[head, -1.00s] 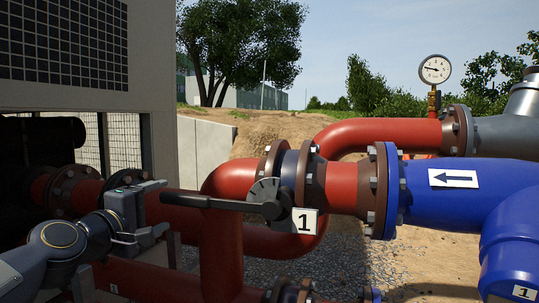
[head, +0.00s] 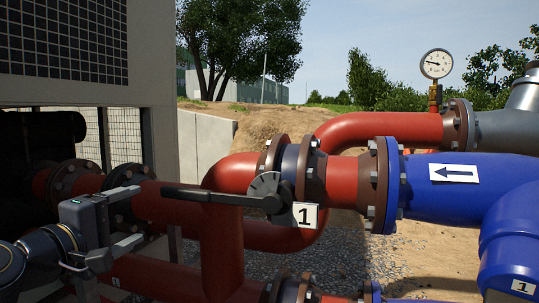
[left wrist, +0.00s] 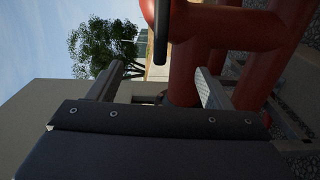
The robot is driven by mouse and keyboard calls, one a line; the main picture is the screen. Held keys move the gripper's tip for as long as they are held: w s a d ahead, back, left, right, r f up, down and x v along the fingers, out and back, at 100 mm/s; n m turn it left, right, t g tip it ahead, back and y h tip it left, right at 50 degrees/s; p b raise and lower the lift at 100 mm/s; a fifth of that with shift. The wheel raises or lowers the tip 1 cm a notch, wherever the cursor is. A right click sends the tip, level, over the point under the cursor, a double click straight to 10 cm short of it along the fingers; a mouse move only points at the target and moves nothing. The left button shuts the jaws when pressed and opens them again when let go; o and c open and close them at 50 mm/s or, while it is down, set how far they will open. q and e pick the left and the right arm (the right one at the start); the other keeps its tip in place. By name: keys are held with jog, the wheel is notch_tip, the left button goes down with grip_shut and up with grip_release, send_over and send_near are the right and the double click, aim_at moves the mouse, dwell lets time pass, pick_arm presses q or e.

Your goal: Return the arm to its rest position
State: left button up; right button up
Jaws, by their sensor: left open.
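My left gripper (head: 141,213) is at the lower left of the head view, open and empty, its two fingers apart and pointing right. The black valve lever (head: 215,197) lies nearly level, running left from the valve with the number 1 plate (head: 305,215). The lever's free end is just right of the fingertips, with a small gap in the picture. In the left wrist view the open fingers (left wrist: 160,76) have nothing between them, and the dark lever (left wrist: 160,35) stands out beyond them. My right gripper is not in view.
Red pipes (head: 225,250) with bolted flanges run behind and beside the left gripper. A blue pipe (head: 430,200) with an arrow plate is at right. A pressure gauge (head: 436,64) stands above the pipes. The grey chiller housing (head: 150,60) rises at the left.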

pick_arm(q)
jog(key=s+d+f+m+g+y+p, duration=0.15)
jog(key=s+f+m+g, duration=0.45)
jog(key=s+f, duration=0.85)
jog(key=s+d+f+m+g+y, duration=0.15)
jog(key=s+f+m+g, duration=0.45)
jog(key=s+f, duration=0.85)
jog(key=w+r+p, duration=0.2)
jog(key=r+p, duration=1.5)
jog(key=p, duration=0.2)
jog(key=w+r+h+p, duration=0.1)
jog(key=w+r+p, duration=0.1)
jog(key=r+p, duration=1.5)
jog(key=shift+w+r+p, duration=0.2)
jog(key=shift+p, duration=0.7)
